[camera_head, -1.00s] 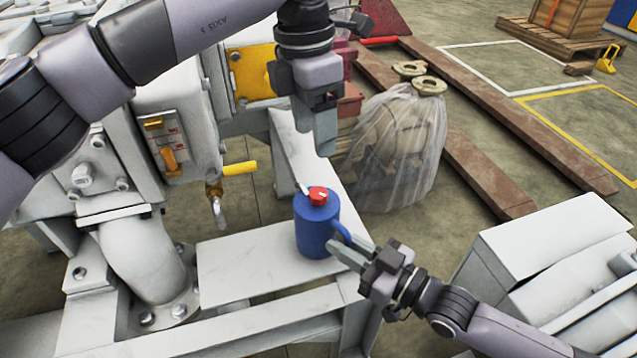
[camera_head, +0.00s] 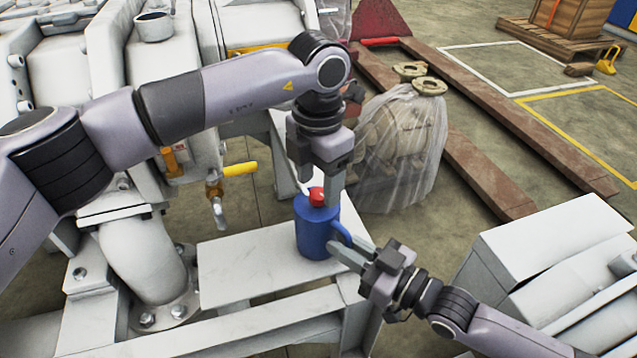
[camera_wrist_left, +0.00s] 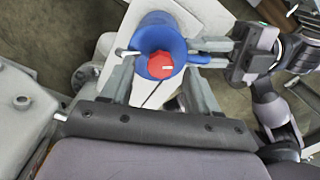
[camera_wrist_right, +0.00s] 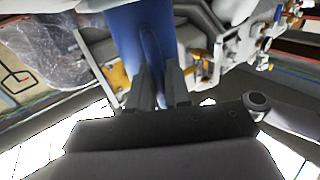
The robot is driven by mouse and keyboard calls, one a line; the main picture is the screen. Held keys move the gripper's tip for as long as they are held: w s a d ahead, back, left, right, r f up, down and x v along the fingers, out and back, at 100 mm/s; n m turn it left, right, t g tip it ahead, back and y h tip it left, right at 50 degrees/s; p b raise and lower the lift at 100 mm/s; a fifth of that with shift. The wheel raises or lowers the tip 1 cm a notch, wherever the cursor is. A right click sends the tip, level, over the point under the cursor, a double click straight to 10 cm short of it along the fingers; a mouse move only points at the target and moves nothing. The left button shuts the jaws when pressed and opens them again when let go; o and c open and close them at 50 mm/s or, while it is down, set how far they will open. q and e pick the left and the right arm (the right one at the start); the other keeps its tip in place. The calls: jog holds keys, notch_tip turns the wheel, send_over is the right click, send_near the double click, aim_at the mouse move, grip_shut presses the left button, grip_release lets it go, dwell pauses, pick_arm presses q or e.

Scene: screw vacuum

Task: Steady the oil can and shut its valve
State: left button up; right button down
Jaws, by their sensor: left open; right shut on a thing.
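The blue oil can (camera_head: 316,232) stands upright on the white bench (camera_head: 240,265), with a red valve knob (camera_head: 317,196) on top. My right gripper (camera_head: 350,252) is shut on the can's handle from the right; the right wrist view shows its fingers on the blue handle (camera_wrist_right: 152,55). My left gripper (camera_head: 325,190) is open and points down over the can's top. In the left wrist view its fingers (camera_wrist_left: 160,85) lie to either side of the can, with the red knob (camera_wrist_left: 161,65) between them, and a small spout sticks out to the left.
A yellow-handled tap (camera_head: 238,169) on the grey machine is left of the can. A plastic-wrapped bundle (camera_head: 405,150) stands on the floor behind it. A white box (camera_head: 545,250) is at the right. The bench left of the can is bare.

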pick_arm(q)
jog(key=shift+f, duration=0.75)
jog(key=c, duration=1)
jog(key=shift+c, duration=0.2)
